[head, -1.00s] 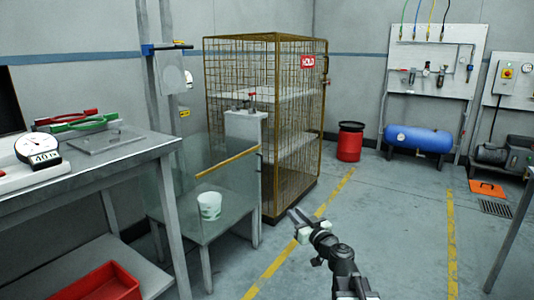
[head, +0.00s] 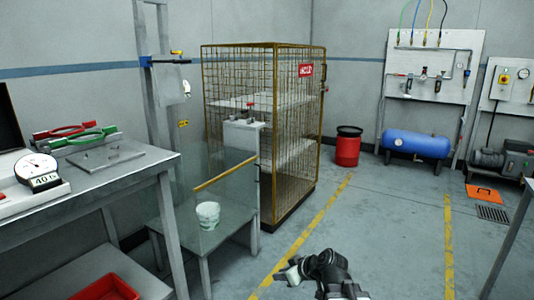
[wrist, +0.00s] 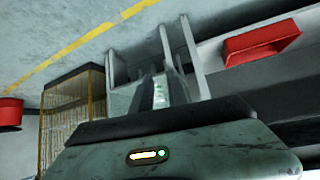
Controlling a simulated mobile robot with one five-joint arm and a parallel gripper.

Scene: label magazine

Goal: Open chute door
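A clear-walled enclosure (head: 232,206) with a slanted yellow bar (head: 225,171) stands on a low grey stand left of centre. A pale cup (head: 208,215) sits inside it. I cannot tell for certain which part is the chute door; no panel is visibly swung open. The stand is partly visible ahead in the wrist view. The jaw gap is unclear.
A wire cage (head: 264,47) with a red sign stands behind the enclosure. A grey workbench (head: 105,181) with a dial gauge (head: 37,172) and clamps is at left, with a red tray (head: 107,287) below. Floor right of the stand is clear up to a red bin (head: 347,147).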

